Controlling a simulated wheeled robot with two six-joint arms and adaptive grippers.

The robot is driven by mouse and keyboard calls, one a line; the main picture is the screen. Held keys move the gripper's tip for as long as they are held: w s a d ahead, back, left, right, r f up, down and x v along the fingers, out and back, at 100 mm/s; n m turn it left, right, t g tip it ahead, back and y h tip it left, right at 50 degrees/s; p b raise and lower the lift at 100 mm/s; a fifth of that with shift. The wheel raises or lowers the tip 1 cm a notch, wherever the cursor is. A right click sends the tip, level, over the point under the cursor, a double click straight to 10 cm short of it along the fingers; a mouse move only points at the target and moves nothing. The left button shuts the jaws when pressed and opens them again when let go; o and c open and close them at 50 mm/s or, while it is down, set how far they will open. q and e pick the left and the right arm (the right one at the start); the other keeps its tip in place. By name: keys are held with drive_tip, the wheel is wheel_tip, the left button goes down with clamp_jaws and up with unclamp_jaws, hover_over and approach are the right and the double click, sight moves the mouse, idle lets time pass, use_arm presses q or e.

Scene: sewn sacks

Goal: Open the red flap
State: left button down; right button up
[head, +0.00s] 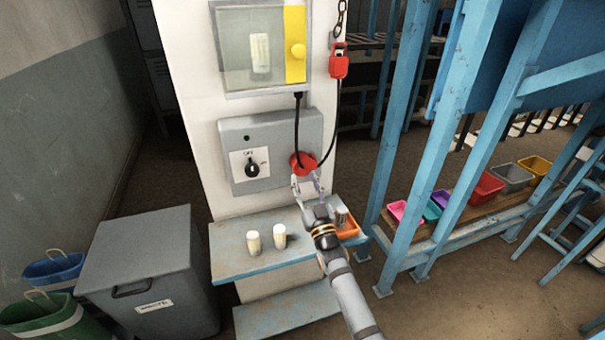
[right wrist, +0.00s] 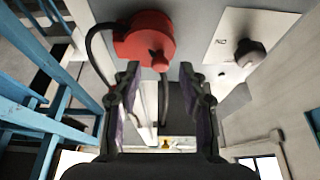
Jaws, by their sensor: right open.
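The red flap (head: 303,163) is a rounded red cover on the right part of the grey switch box (head: 272,136). My right gripper (head: 307,183) is just below the flap. Its two fingers (right wrist: 161,80) are apart with nothing between them. I cannot tell whether a finger touches the flap. My left gripper is out of view.
A black rotary switch (head: 252,168) sits left of the flap. Below is a blue shelf (head: 230,262) with two pale cylinders (head: 279,236) and an orange tray (head: 348,231). A red padlock-like piece (head: 338,66) hangs on a chain above. Blue posts (head: 392,140) stand at right.

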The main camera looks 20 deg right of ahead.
drive_tip(key=shift+x, duration=1.05)
clamp_jaws()
